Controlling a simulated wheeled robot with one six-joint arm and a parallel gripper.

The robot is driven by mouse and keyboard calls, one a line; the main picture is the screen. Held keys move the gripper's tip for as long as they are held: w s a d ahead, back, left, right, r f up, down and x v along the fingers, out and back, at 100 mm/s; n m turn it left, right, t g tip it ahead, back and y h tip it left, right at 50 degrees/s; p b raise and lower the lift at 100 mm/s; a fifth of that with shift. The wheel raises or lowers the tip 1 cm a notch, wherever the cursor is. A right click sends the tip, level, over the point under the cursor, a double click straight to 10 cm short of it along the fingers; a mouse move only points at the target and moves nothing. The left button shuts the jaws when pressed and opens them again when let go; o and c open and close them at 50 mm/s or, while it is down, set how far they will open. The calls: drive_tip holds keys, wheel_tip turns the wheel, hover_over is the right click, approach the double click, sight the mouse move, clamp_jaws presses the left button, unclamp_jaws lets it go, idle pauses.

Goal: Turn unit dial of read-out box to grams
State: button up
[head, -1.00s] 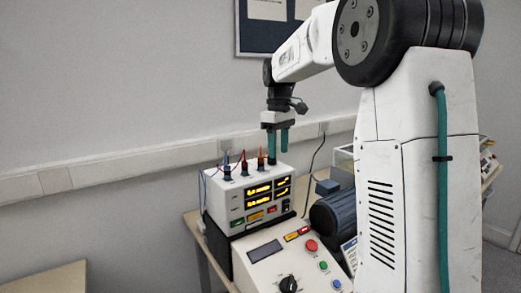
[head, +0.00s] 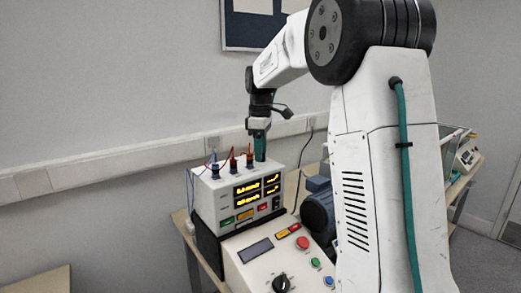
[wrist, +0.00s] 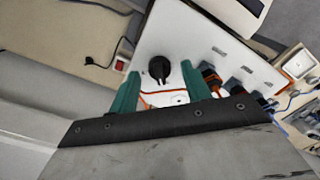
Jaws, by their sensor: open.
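The read-out box (head: 215,199) is white with lit yellow displays on its front and stands on the table at the left. In the wrist view its white top (wrist: 178,32) carries a black round dial (wrist: 159,69). My gripper (head: 260,158) points down at the right part of the box top. In the wrist view my gripper (wrist: 160,68) is open, with one green finger to each side of the dial in the picture. I cannot tell how deep the fingers reach around it. The dial does not show clearly in the head view, and its markings are unreadable.
Several cable plugs (head: 233,161) stand on the box top left of my gripper. A control panel (head: 254,252) with a black knob (head: 281,284) and a red button (head: 303,242) is in front. A blue motor (head: 318,208) is to the right.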

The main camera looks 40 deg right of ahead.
drive_tip(key=shift+c, duration=0.3)
drive_tip(key=c, duration=0.9)
drive_tip(key=shift+c, duration=0.2)
drive_tip(key=shift+m, duration=0.4)
drive_tip(key=m, duration=0.3)
drive_tip(key=shift+m, duration=0.4)
drive_tip(key=m, duration=0.3)
drive_tip(key=shift+m, duration=0.3)
drive_tip(key=m, duration=0.4)
drive_tip(key=shift+m, duration=1.8)
